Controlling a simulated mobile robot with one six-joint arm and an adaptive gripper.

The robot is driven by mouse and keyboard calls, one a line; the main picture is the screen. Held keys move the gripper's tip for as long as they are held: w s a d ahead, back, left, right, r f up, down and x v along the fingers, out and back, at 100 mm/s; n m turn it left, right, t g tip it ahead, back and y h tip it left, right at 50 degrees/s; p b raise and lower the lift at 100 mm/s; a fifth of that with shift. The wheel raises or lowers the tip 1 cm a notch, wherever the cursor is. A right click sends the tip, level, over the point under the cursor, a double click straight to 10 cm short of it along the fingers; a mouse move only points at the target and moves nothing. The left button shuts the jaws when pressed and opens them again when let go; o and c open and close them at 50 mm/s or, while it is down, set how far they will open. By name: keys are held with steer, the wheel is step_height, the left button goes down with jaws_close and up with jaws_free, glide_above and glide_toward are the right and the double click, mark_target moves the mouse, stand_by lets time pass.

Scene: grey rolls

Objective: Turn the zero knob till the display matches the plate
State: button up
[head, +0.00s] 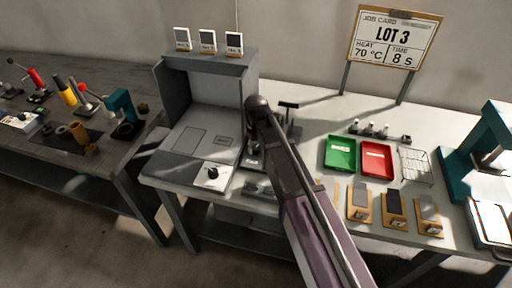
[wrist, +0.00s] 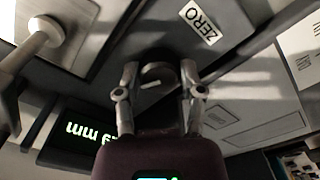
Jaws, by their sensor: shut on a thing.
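In the wrist view the round dark zero knob (wrist: 158,74) with a light mark sits between the two fingers of my gripper (wrist: 157,82), which is shut on it. A white ZERO label (wrist: 201,22) is beside the knob. In the head view my arm covers the knob and display.
In the head view a grey booth (head: 205,110) stands left of my arm. A green tray (head: 340,153), a red tray (head: 376,160) and a wire rack (head: 416,166) lie to the right. A job card sign (head: 394,42) and a teal press (head: 485,140) stand beyond.

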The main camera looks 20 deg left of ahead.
steer(key=m, duration=0.6)
steer(key=shift+m, duration=0.4)
steer(key=o, duration=1.2)
steer(key=shift+c, duration=0.2)
